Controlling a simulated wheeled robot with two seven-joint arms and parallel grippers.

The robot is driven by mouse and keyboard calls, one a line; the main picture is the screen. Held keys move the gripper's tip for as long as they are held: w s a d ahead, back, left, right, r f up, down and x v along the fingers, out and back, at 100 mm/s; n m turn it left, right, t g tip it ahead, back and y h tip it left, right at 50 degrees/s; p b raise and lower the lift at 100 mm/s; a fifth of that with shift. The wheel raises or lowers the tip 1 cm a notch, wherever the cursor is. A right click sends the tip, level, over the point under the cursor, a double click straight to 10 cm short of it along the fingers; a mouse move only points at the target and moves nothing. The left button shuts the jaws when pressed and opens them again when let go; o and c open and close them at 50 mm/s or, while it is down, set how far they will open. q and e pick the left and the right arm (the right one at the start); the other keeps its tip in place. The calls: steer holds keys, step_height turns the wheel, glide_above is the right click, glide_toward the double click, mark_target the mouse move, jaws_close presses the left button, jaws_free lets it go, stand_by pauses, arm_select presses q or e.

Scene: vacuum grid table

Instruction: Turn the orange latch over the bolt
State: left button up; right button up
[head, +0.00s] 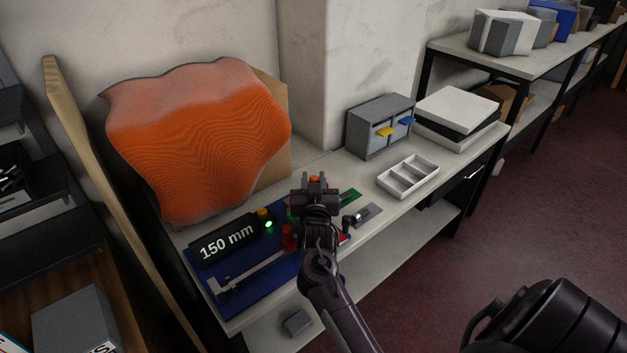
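My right gripper (315,187) reaches over the worktable, its arm coming up from below. A small orange piece (315,179), possibly the latch, shows at the fingertips. The gripper hides most of it, so I cannot tell whether the fingers hold it or only stand around it. A small metallic bolt-like part (362,215) lies on a grey plate just right of my gripper. I cannot make out how the latch stands relative to the bolt. My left gripper is not in view.
On the worktable (355,181) are a blue mat (243,288) with a caliper, a black "150 mm" display (226,242), red parts (289,237), a white divided tray (408,177) and a grey drawer box (380,126). A large orange rippled panel (200,140) stands at the back left.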

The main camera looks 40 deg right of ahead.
mark_target(314, 177)
steer(key=shift+o, duration=0.9)
step_height(314, 177, up, 20)
steer(key=p, duration=0.1)
steer(key=shift+o, duration=0.2)
